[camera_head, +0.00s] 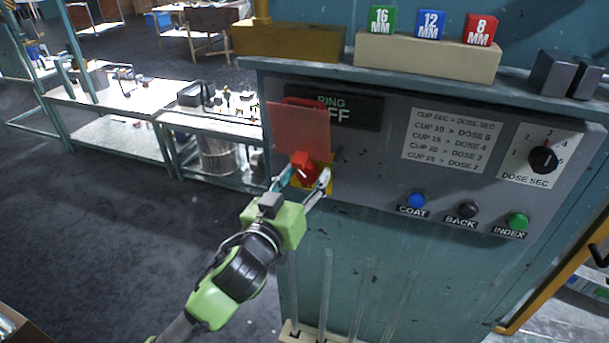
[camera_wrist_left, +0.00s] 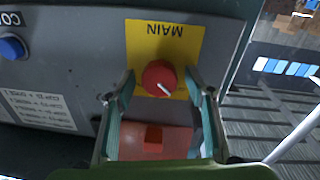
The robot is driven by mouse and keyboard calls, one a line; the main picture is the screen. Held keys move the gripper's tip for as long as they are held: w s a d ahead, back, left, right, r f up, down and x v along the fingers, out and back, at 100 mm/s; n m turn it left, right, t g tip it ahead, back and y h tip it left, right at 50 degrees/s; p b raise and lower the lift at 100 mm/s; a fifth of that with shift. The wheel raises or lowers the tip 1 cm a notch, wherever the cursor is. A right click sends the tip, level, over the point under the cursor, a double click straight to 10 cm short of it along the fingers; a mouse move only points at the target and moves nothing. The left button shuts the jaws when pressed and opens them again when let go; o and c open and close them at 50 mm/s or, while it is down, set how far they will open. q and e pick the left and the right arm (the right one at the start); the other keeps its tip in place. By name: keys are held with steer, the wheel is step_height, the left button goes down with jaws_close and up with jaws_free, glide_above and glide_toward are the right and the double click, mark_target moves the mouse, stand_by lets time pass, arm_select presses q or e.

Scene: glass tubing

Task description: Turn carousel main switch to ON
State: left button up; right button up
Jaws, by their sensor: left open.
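The main switch is a red round knob (camera_wrist_left: 159,78) with a white pointer line on a yellow plate (camera_wrist_left: 184,50) marked MAIN. In the head view the knob (camera_head: 307,174) sits low on the left end of the grey panel. A translucent red cover (camera_head: 298,130) stands raised above it, partly over a dark display (camera_head: 352,112) that reads RING and what looks like OFF. My left gripper (camera_head: 304,183) is open, with one finger on each side of the knob. In the wrist view its fingers (camera_wrist_left: 160,92) flank the knob; contact is unclear. My right gripper is not in view.
To the right on the panel are a blue COAT button (camera_head: 416,199), a black BACK button (camera_head: 467,210), a green INDEX button (camera_head: 517,221) and a DOSE SEC dial (camera_head: 543,160). Glass rods (camera_head: 326,290) stand below the panel. Open floor lies to the left.

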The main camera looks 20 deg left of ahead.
arm_select(q)
steer(key=c, duration=0.9)
steer(key=shift+c, duration=1)
